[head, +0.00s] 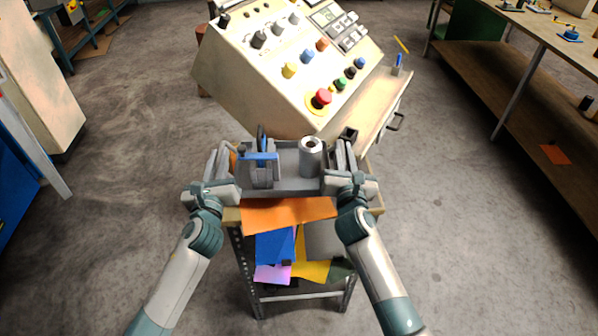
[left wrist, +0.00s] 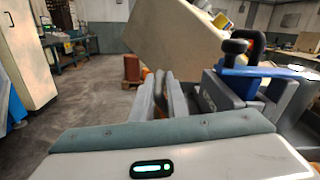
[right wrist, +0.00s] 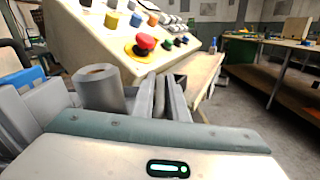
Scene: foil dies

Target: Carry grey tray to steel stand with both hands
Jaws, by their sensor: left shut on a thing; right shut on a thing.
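The grey tray (head: 290,186) is between my two grippers in the head view. A blue-and-grey device (head: 262,172) stands on its left part and a grey roll (head: 311,158) stands upright on its right part. My left gripper (head: 224,160) is shut on the tray's left side. My right gripper (head: 345,158) is shut on its right side. A stand with perforated grey legs (head: 251,290) is directly below the tray in the head view; I cannot tell if the tray touches it. The device (left wrist: 240,85) and roll (right wrist: 100,88) also show in the wrist views.
A slanted cream control console (head: 250,75) with coloured knobs and a red button (head: 321,98) is just beyond the tray. Coloured sheets (head: 275,246) lie on the stand below. A long workbench (head: 520,70) is at the right. Floor is clear on both sides.

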